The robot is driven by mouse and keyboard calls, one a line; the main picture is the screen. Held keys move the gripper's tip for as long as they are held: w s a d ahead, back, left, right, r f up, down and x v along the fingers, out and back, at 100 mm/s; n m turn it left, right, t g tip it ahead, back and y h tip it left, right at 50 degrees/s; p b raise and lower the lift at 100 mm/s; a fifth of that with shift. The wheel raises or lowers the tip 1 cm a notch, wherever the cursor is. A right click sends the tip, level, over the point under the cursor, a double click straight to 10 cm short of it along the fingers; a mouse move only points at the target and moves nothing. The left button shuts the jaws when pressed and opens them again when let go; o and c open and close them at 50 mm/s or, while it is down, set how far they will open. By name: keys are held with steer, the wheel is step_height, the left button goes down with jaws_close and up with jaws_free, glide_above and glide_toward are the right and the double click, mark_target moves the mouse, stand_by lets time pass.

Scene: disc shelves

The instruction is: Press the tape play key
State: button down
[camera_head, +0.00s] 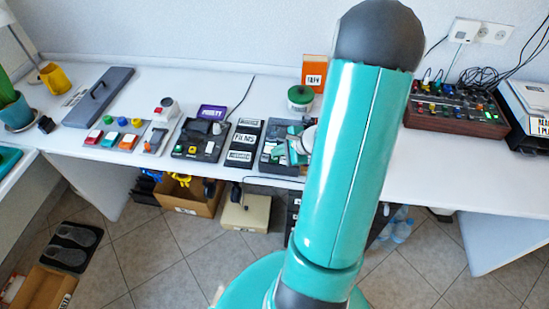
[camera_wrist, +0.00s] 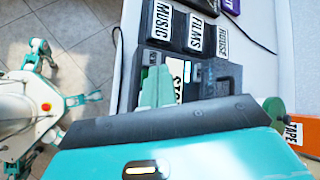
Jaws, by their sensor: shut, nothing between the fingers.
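A dark tape machine (camera_head: 270,155) lies on the white desk, left of my raised arm in the head view. It also shows in the wrist view (camera_wrist: 225,75), with a white label starting "STO" beside my fingers. The play key cannot be picked out; my gripper and wrist hide part of the machine. My teal gripper (camera_wrist: 158,85) is shut and empty, over the machine's near edge in the wrist view. In the head view my gripper (camera_head: 294,150) is small, above the machine's right part. I cannot tell whether its tips touch a key.
Black cases labelled "FILMS" (camera_head: 243,142) and "MUSIC" (camera_wrist: 167,20) lie beside the machine. A wooden mixer (camera_head: 455,112) sits to the right.

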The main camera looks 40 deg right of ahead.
mark_target(277, 160)
steer(key=shift+f, duration=0.1)
steer(key=shift+f, duration=0.35)
steer(key=shift+f, duration=0.4)
stand_by(0.6)
steer(key=shift+r, duration=0.85)
steer(key=shift+r, duration=2.5)
steer(key=shift+a, duration=0.1)
